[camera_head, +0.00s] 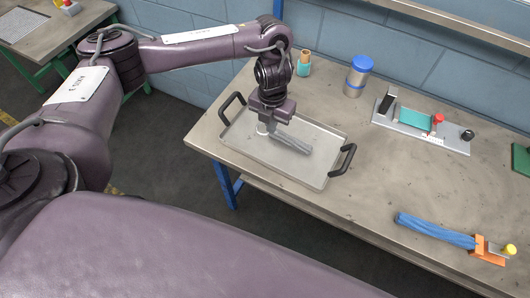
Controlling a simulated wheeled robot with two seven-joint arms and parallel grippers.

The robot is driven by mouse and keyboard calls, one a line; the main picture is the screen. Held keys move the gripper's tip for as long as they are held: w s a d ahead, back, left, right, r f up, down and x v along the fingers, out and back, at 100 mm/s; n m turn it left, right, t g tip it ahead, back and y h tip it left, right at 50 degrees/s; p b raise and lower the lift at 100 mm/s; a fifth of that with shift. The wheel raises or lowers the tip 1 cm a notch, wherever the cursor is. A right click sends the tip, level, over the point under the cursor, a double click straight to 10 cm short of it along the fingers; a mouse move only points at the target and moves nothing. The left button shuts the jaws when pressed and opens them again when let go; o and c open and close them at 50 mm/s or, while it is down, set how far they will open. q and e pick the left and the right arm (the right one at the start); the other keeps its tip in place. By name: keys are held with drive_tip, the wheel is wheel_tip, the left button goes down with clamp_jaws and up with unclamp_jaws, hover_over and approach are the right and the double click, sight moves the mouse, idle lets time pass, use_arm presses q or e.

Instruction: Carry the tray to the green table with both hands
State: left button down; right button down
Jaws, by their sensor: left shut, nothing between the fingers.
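The tray (240,150) is a shallow grey metal tray with two black handles. It lies on the metal-topped table at the left end. One handle (231,105) is on its left side and the other (344,160) on its right. A grey bundle (292,142) and a small whitish piece (262,128) show in the tray, just below the gripper. My left gripper (272,122) points down over the tray, between the handles and apart from both. It is shut and empty. A table with green legs (52,62) stands at the upper left. My right gripper is out of view.
On the tray's table are a teal spool (304,68), a blue-lidded jar (357,76), a device with a teal pad (415,122) and a blue bundle (435,230) by an orange block (487,252). Dark floor (180,145) lies between the tables. A shelf edge (460,22) runs along the wall.

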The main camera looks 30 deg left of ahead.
sight(265, 160)
use_arm(q)
wheel_tip(265, 160, down, 10)
drive_tip(key=b, duration=0.3)
drive_tip(key=shift+s+d+f+b, duration=0.1)
drive_tip(key=shift+d+b, duration=0.05)
drive_tip(key=shift+b, duration=0.15)
drive_tip(key=s+p, duration=0.2)
drive_tip(key=s, duration=0.1)
drive_tip(key=shift+r+p, duration=0.35)
drive_tip(key=shift+p, duration=0.05)
drive_tip(key=shift+s, duration=0.5)
drive_tip(key=shift+w+f, duration=0.1)
